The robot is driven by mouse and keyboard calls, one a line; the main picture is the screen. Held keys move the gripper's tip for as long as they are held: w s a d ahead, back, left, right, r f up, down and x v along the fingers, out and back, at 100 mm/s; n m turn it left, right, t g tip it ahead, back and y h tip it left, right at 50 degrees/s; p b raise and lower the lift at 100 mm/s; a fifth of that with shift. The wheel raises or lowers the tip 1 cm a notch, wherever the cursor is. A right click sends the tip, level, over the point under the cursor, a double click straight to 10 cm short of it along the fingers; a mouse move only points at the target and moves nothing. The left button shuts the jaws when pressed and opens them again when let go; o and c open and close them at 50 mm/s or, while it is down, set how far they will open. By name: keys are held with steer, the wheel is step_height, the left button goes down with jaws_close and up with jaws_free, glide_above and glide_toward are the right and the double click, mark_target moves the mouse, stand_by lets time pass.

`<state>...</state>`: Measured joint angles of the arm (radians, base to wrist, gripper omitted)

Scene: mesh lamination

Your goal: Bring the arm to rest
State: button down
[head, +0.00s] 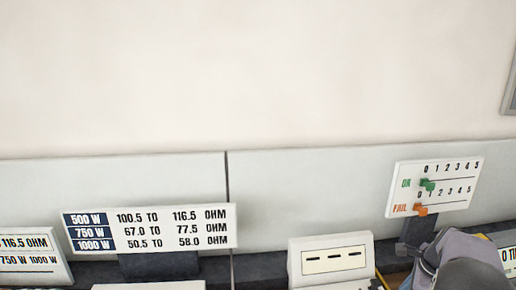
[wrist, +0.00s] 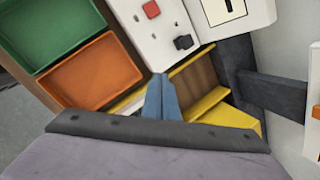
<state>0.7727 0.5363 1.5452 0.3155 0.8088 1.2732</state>
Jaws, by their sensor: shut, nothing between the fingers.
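My gripper (wrist: 160,90) shows in the wrist view, with its blue fingers together and nothing between them. The fingertips lie in the picture just below a white box (wrist: 155,35) with a red button and a black knob, and beside a yellow-edged brown holder (wrist: 197,85). I cannot tell whether they touch either one. In the head view, a grey rounded part of my arm shows at the lower right corner, in front of the dark bench; the fingers are out of that view.
The wrist view shows a green tray (wrist: 45,28) and an orange tray (wrist: 85,78) at left. The head view shows a resistance sign (head: 150,228), a meter with dashes (head: 332,259) and an OK/FAIL slider board (head: 434,187) near my arm. The wall above is bare.

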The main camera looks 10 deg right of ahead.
steer(key=s+a+f+n+g, duration=0.1)
steer(key=s+a+f+n, duration=0.2)
steer(key=s+a+n, duration=0.1)
steer(key=s+a+f+n+g+y, duration=0.1)
steer(key=s+a+f+n, duration=0.2)
steer(key=s+n, duration=0.2)
steer(key=s+a+f+n+g, duration=0.2)
steer(key=s+a+f+n, duration=0.1)
steer(key=s+a+n, duration=0.1)
steer(key=shift+s+a+n, duration=0.3)
steer(key=shift+s+n, duration=0.45)
steer(key=shift+n, duration=0.35)
steer(key=s+a+r+n+g, duration=0.1)
steer(key=s+a+n, duration=0.25)
steer(key=a, duration=0.35)
steer(key=s+a+r+n+g, duration=0.1)
steer(key=s+a+n, duration=0.2)
steer(key=s+a, duration=0.35)
steer(key=w+a+r+n+t, duration=0.2)
steer(key=w+a+n, duration=0.2)
steer(key=a, duration=0.4)
steer(key=shift+w+r+h, duration=0.3)
steer(key=shift+r+h, duration=0.1)
step_height(320, 180, down, 11)
steer(key=b, duration=1.1)
